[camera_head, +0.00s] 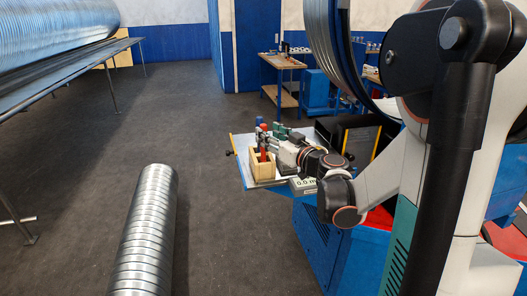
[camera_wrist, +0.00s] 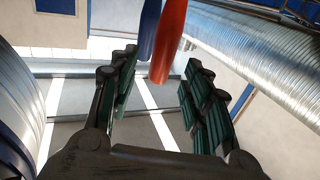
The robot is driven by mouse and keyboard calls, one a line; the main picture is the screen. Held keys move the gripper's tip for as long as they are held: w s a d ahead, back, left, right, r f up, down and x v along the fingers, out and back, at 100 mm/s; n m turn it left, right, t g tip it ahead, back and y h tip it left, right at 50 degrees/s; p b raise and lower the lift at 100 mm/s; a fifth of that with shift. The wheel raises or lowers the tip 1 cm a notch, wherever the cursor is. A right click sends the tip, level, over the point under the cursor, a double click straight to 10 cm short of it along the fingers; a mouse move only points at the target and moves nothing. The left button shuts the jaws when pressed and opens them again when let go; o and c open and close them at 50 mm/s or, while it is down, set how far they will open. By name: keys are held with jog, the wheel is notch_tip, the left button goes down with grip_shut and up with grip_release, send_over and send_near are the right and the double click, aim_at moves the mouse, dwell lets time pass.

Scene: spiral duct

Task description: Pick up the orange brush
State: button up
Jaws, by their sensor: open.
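An orange-red handle (camera_wrist: 170,38), which seems to be the orange brush, hangs into the wrist view from the top edge. Its end lies between the fingertips of my gripper (camera_wrist: 162,60), apart from both green-padded fingers. My gripper is open and empty. In the head view my gripper (camera_head: 276,138) is beside a small wooden box (camera_head: 262,170), where a red-orange handle (camera_head: 263,154) stands up. The rest of the brush is hidden or out of frame.
A dark blue handle (camera_wrist: 148,30) is close beside the orange one, left of it. The box stands on a pale board (camera_head: 240,145) at a blue cart (camera_head: 325,245). A spiral duct (camera_head: 145,235) lies on the floor; open floor stretches left.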

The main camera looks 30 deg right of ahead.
jog(key=w, duration=0.4)
jog(key=shift+a+f+b, duration=0.15)
jog(key=shift+a+b, duration=0.05)
jog(key=shift+b, duration=0.15)
grip_shut()
